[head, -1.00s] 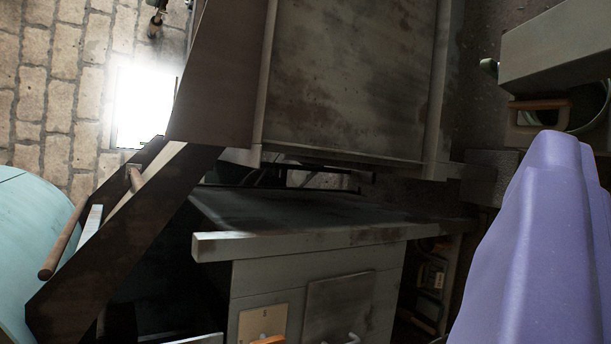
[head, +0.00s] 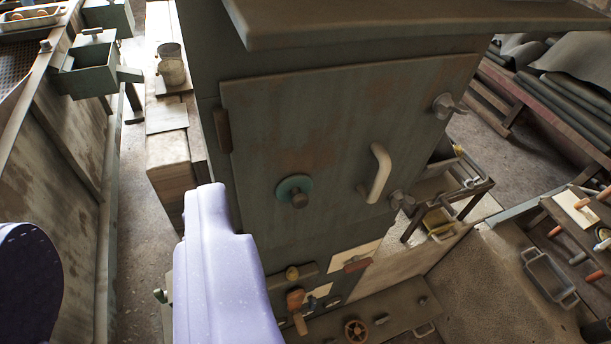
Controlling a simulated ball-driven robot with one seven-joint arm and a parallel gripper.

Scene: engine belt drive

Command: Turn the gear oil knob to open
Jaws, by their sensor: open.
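A dark grey-green cabinet (head: 335,110) with worn, rusty patches fills the middle of the view. On its door are a round knob (head: 298,199) on a teal disc and a pale curved handle (head: 379,172). I cannot read any label, so I cannot tell which one is the gear oil knob. Lilac parts of my arm stand at the lower left and hide some of the cabinet's lower left side. I see no gripper fingertips, and nothing of mine touches the knobs.
A overhanging top (head: 420,18) juts out above the door. A narrow floor aisle (head: 140,215) runs at left beside a worn counter (head: 60,170). At right are a low rack (head: 450,200) and a bench with a grey tray (head: 550,277). Metal latches (head: 447,105) stick out of the door's right edge.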

